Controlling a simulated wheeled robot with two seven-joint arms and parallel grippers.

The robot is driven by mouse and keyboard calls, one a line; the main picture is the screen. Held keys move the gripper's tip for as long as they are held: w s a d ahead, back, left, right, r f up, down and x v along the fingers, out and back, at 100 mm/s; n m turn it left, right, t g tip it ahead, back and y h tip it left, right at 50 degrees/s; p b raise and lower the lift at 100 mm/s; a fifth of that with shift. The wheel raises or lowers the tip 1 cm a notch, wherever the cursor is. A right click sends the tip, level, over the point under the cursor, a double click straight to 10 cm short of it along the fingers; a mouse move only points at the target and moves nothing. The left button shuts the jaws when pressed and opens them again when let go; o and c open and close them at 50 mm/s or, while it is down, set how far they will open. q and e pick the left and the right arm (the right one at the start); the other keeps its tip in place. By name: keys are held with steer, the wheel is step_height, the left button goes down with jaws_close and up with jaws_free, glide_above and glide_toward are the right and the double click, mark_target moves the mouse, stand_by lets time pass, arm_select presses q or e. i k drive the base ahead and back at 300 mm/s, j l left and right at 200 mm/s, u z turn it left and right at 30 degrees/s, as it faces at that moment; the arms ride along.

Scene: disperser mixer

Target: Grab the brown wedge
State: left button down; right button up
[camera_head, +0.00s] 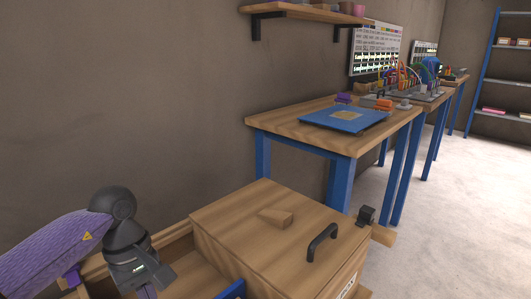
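The brown wedge (275,216) is a small wooden piece lying on top of a wooden box (235,227) with a black handle. It is close in colour to the box top. My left arm comes in from the lower left. My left gripper (147,290) points down beside the box, left of and apart from the wedge. Its fingertips are cut off by the bottom edge, so its opening does not show. My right gripper is not in view.
The black handle (321,241) stands up right of the wedge. A wooden workbench (285,121) with blue legs carries a blue plate (345,119) behind the box. A wall shelf (300,13) hangs above. Open floor (450,200) lies to the right.

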mark_target(281, 219)
steer(key=k, duration=1.25)
